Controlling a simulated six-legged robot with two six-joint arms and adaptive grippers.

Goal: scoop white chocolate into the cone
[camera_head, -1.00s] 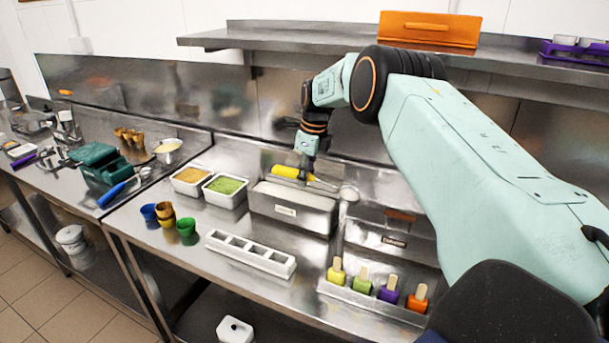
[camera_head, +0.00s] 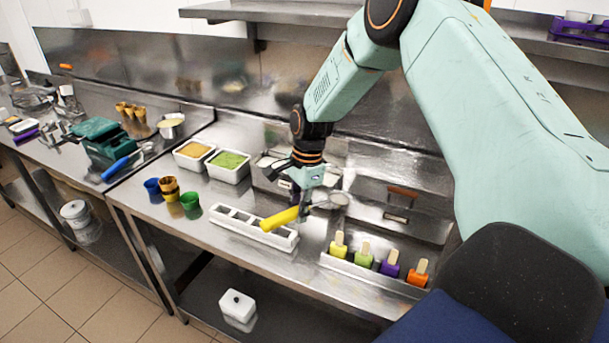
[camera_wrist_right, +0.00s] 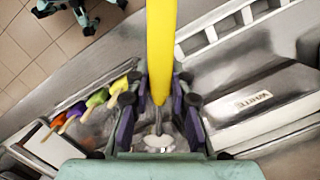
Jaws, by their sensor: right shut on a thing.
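My right gripper (camera_head: 304,200) is shut on the yellow-handled scoop (camera_head: 279,219), above the counter. The yellow handle points down-left, and the metal scoop head (camera_head: 337,199) is on the other side of the gripper. In the wrist view the scoop handle (camera_wrist_right: 161,45) stands between the fingers of the right gripper (camera_wrist_right: 160,105). A steel bin labelled WHITE (camera_wrist_right: 245,108) lies beside the gripper there. In the head view the arm hides part of the bin. Several brown cones (camera_head: 130,111) stand far left, away from the gripper. My left gripper is not in view.
A white slotted holder (camera_head: 245,231) lies in front of the bin. Colored popsicles in a white rack (camera_head: 375,272) stand to its right. Two white tubs (camera_head: 229,166) and blue, gold and green cups (camera_head: 190,202) stand left. A steel shelf (camera_head: 300,14) runs above.

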